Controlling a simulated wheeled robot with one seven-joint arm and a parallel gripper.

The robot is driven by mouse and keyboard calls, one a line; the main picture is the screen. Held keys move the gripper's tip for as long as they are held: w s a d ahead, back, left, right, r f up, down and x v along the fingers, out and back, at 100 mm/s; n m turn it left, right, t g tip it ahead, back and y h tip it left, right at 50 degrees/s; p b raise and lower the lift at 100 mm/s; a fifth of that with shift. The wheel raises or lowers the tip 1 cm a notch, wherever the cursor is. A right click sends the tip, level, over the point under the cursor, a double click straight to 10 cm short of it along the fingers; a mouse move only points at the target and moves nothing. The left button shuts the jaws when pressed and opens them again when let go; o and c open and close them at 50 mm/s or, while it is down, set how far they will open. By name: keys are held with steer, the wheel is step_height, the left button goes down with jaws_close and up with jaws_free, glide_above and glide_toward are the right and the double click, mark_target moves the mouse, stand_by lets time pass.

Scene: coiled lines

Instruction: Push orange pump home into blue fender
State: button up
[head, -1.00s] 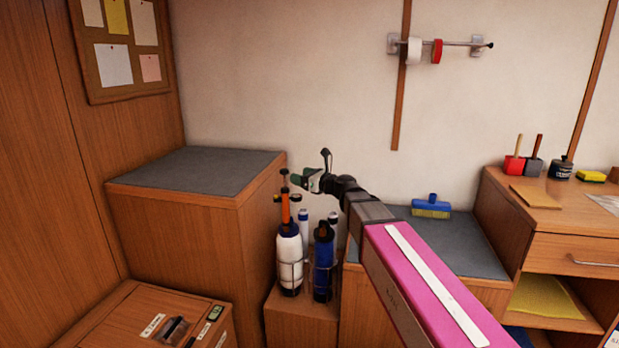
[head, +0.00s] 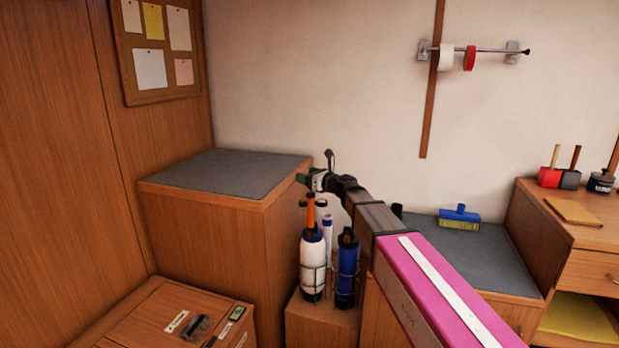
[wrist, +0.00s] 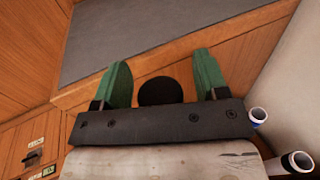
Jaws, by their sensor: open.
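The orange pump (head: 310,212) stands upright in the top of a white fender with a dark blue neck (head: 311,262), in a wire rack. A solid blue fender (head: 347,272) stands just right of it. My gripper (head: 304,180) is over the top of the pump, with its green fingers apart. In the wrist view a round black knob (wrist: 160,91), seemingly the pump's handle top, lies between the open fingers (wrist: 160,78). I cannot tell whether anything touches it. The pump's lower end is hidden inside the fender.
A tall wooden cabinet (head: 225,206) with a grey top stands close on the left. White tubes (head: 328,227) stand behind the fenders. A lower grey-topped bench (head: 465,250) with a blue brush (head: 459,214) is to the right. A labelled wooden box (head: 150,318) is at front left.

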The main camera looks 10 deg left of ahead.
steer(key=c, duration=1.1)
steer(key=shift+r, duration=3.2)
steer(key=shift+c, duration=0.3)
